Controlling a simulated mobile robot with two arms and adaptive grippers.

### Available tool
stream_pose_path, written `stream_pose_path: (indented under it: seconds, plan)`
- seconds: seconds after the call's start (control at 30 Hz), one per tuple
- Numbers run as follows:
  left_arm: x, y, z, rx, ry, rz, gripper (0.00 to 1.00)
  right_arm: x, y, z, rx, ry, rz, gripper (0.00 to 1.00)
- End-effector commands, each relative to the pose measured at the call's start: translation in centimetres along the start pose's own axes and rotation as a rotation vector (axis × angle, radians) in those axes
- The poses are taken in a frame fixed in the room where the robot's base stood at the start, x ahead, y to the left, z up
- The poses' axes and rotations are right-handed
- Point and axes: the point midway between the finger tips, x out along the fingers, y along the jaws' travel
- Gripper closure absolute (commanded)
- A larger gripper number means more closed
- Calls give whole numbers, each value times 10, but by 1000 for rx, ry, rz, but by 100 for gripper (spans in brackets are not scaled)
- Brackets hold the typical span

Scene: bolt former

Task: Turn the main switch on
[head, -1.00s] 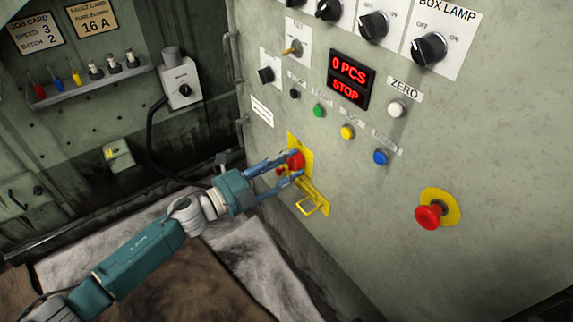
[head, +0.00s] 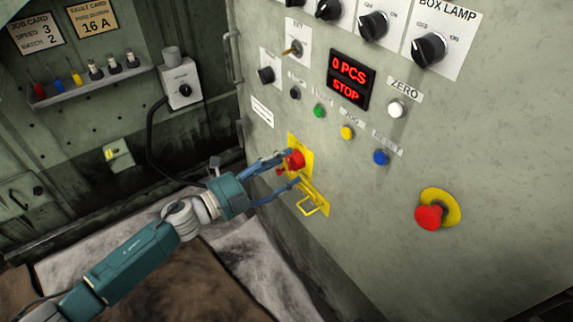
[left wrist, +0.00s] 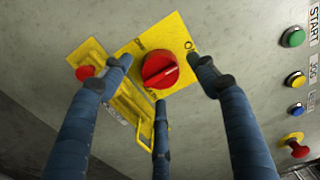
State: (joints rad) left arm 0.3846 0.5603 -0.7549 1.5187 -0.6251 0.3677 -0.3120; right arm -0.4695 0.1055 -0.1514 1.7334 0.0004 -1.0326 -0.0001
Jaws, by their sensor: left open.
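The main switch is a red rotary knob (head: 295,160) on a yellow plate (head: 306,162) low on the grey panel. In the left wrist view the knob (left wrist: 160,70) faces me, with a pale line slanting across it. An "O" mark shows at the plate's upper right corner; I cannot tell which setting the line indicates. My left gripper (head: 287,170) is open in front of the knob. In the left wrist view its fingers (left wrist: 163,78) spread around the knob, with visible gaps beside it. My right gripper is not in view.
Beside the switch is a yellow hasp-like fitting (head: 312,207) with a small red part (left wrist: 85,72). A red emergency button (head: 430,216) projects at right. A display (head: 350,80) reads "0 PCS STOP", above green (head: 319,111), yellow (head: 347,132) and blue (head: 381,157) buttons.

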Motion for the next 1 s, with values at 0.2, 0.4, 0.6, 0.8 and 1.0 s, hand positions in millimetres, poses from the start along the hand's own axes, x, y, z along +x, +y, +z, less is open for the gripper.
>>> stream_pose_path:
  seconds: [0.2,0.4,0.6,0.8,1.0]
  plan:
    - [-48,2,0,-1,-1,5,40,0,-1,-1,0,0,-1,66]
    - [-85,2,-1,0,1,4,40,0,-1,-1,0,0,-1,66]
    - [-103,1,0,1,1,2,40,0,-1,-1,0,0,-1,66]
    - [-105,0,0,1,1,1,40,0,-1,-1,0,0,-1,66]
    - [-105,0,0,1,1,1,40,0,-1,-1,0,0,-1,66]
